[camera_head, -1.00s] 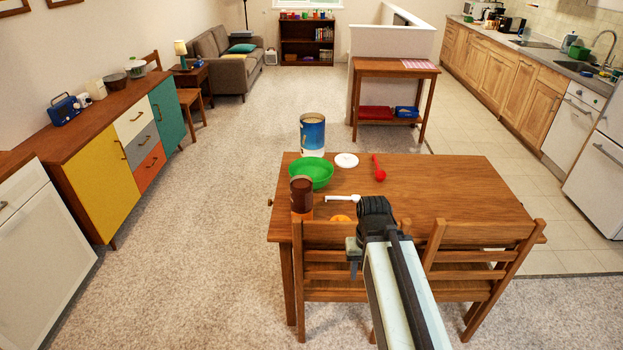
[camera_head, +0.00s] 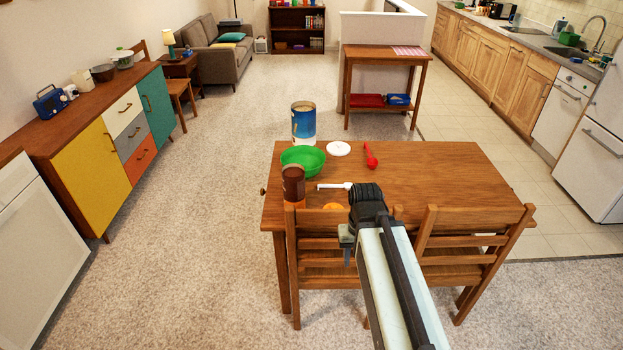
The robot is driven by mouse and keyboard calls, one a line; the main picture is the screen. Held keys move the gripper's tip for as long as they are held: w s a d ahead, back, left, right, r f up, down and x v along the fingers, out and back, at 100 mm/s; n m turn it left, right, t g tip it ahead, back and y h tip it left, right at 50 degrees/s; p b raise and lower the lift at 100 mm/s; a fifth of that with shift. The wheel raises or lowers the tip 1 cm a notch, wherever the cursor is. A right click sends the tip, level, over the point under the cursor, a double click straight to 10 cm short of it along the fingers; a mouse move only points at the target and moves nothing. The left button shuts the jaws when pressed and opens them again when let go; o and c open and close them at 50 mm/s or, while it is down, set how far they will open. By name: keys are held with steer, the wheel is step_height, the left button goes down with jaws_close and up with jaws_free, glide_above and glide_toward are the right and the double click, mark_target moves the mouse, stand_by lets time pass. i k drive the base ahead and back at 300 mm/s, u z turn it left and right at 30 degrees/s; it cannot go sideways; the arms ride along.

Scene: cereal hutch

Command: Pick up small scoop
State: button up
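A small white scoop-like piece (camera_head: 334,186) with a thin handle shows at the middle of the table, just left of the black end of my arm. Its right end meets that black part in the picture. I cannot tell whether they touch. A red scoop (camera_head: 370,156) with a long handle lies farther back on the table, clear of my arm. My gripper (camera_head: 368,200) is over the near part of the table, seen from behind. Its fingers are hidden by the wrist, so its opening does not show.
The table's right side is clear.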

mark_target(348, 186)
steer(key=u, duration=0.5)
steer(key=i, duration=1.15)
steer(key=u, duration=1)
steer(key=k, duration=0.7)
steer(key=u, duration=0.15)
steer(key=i, duration=1.4)
steer(key=z, duration=0.1)
